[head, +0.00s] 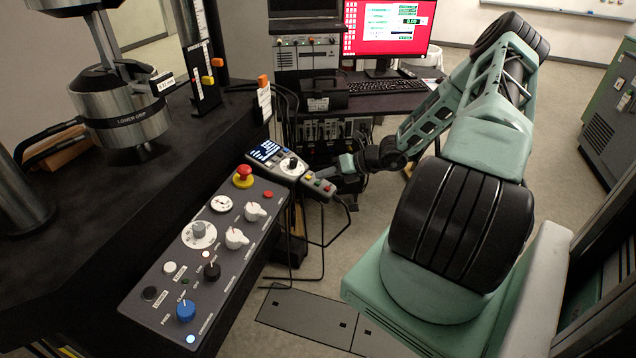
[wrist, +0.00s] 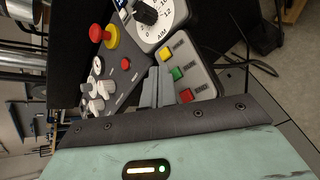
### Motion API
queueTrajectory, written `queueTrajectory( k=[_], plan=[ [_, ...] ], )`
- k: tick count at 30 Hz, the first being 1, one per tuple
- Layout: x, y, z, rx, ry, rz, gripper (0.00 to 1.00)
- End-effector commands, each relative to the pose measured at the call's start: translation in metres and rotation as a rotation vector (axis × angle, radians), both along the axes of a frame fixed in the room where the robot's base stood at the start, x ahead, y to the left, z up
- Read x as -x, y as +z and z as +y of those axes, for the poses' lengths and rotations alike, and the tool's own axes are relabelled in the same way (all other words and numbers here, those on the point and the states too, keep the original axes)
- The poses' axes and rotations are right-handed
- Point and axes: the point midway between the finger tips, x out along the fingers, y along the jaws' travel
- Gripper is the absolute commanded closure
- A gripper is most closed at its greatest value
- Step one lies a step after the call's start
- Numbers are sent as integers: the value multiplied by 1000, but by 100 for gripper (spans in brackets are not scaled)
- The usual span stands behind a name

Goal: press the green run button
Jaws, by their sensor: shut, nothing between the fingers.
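The green run button (wrist: 177,73) sits between a yellow button (wrist: 166,55) and a red button (wrist: 186,95) on a grey handset panel. In the head view the small green button (head: 318,184) is on the handset at the end of the control console. My gripper (wrist: 160,76) is shut and empty, its fingertips just beside the green button in the wrist view. I cannot tell whether they touch the panel. In the head view my gripper (head: 335,178) is small, at the right side of the handset.
The console (head: 205,250) carries knobs, a blue button (head: 186,310) and a red emergency stop (head: 243,177). A dial panel (head: 275,158) adjoins the handset. Cables hang below it. A desk with a red-screened monitor (head: 390,30) stands behind.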

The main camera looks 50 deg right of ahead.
Motion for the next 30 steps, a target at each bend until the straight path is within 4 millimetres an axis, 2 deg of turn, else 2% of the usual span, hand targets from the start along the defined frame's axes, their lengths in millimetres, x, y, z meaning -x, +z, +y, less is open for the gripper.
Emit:
queueTrajectory(
  k=[19, 30],
  plan=[
    [0, 0, 0, 0, 0, 0, 100],
    [-2, -8, 1, 1, 0, 0, 100]
  ],
)
